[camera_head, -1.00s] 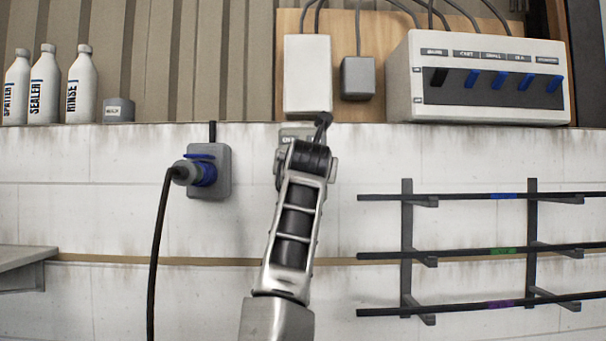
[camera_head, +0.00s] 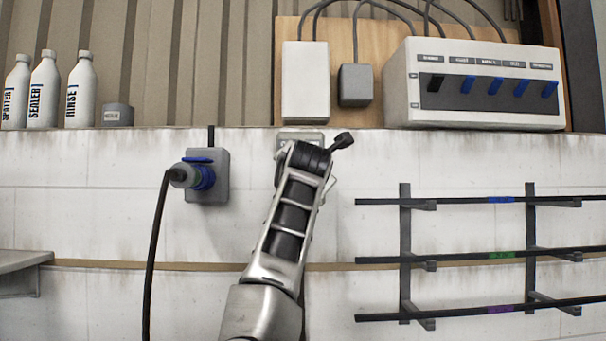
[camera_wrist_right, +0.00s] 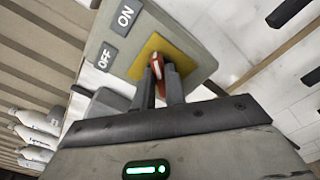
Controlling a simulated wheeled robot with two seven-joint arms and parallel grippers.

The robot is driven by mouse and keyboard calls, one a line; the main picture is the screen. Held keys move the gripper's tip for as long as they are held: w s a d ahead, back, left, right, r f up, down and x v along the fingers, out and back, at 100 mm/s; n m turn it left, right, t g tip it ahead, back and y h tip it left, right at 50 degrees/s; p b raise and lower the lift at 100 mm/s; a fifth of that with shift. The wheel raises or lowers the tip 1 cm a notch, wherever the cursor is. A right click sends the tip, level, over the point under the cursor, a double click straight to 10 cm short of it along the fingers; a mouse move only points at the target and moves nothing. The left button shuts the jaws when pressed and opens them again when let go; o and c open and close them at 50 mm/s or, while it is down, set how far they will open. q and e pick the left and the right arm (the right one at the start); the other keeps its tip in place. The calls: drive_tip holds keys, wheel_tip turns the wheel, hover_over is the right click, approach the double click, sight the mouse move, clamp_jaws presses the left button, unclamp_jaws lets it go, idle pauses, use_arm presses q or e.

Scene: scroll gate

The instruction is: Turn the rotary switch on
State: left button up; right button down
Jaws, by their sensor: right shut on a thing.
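The rotary switch is a grey box with a yellow plate (camera_wrist_right: 148,52) and a red handle (camera_wrist_right: 157,68), seen close in the right wrist view. Its ON label (camera_wrist_right: 125,17) and OFF label (camera_wrist_right: 105,57) are at the left side of the box. My right gripper (camera_wrist_right: 160,78) is shut on the red handle, with one finger on each side of it. In the head view the switch box (camera_head: 301,135) shows only as a strip behind my right wrist; its handle and my fingertips are hidden there. My left gripper is not in view.
A white box (camera_head: 306,82), a grey box (camera_head: 355,85) and a control box (camera_head: 480,115) with several levers sit above the switch. A plugged blue socket (camera_head: 208,177) is to the left, and a rack of rods (camera_head: 460,200) to the right. Bottles (camera_head: 80,92) stand on the left ledge.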

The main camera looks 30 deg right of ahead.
idle(0.3)
drive_tip(key=c, duration=1.5)
unclamp_jaws()
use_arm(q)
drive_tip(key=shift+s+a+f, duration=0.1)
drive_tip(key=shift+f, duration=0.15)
use_arm(e)
drive_tip(key=shift+o, duration=0.2)
drive_tip(key=shift+s, duration=0.1)
